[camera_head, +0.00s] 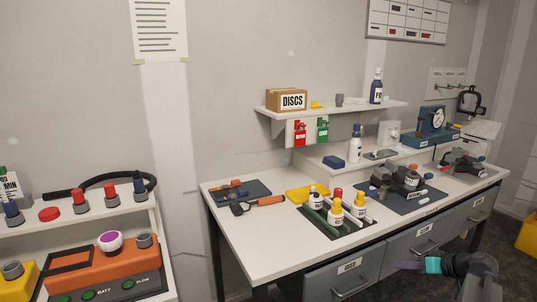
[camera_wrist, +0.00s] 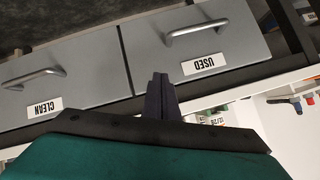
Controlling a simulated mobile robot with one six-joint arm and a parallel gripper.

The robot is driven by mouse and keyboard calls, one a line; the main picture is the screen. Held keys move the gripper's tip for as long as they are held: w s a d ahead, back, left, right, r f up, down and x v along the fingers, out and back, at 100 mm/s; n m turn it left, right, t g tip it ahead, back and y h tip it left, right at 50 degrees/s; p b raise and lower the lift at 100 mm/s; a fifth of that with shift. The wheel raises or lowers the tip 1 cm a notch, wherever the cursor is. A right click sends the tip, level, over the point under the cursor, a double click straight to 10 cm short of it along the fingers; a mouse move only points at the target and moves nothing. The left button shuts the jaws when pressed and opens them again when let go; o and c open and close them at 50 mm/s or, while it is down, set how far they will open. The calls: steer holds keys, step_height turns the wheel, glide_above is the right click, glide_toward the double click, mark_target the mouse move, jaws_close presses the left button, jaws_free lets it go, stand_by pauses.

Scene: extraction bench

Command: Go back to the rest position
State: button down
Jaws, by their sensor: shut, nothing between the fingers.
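My gripper (camera_head: 408,265) is at the lower right of the head view, in front of the bench drawers and below the bench top. Its dark fingers point left, with a teal part behind them. In the wrist view my gripper (camera_wrist: 160,80) has its two dark fingers together, with nothing between them. The wrist view is upside down. It shows a grey drawer marked USED (camera_wrist: 190,45) and a grey drawer marked CLEAN (camera_wrist: 60,75) beyond the fingers.
The white bench (camera_head: 262,255) carries a dark tray of bottles (camera_head: 318,222), a hammer (camera_head: 258,204) and a yellow tray (camera_head: 303,193). A shelf (camera_head: 350,110) hangs above it. An orange unit (camera_head: 105,270) stands at left. A yellow bin (camera_head: 526,235) is on the floor at right.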

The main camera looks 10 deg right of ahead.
steer(key=s+a+f+m+g, duration=0.1)
steer(key=s+a+f+g, duration=0.3)
steer(key=a+f, duration=1)
steer(key=s+a+f+g, duration=0.4)
steer(key=a+f, duration=0.8)
steer(key=f, duration=0.3)
steer(key=s+a+f+g+h, duration=0.1)
steer(key=s+a+f, duration=0.3)
steer(key=s, duration=0.4)
steer(key=s+a+f+g+h, duration=0.2)
steer(key=s+f, duration=0.4)
steer(key=s, duration=0.3)
steer(key=s+a+f+n+g+h, duration=0.1)
steer(key=s+a+f+g, duration=0.3)
steer(key=s, duration=0.4)
steer(key=shift+s+a+f+h, duration=0.15)
steer(key=shift+a+f+h, duration=0.35)
steer(key=shift+a+f, duration=0.3)
steer(key=shift+a+r, duration=0.1)
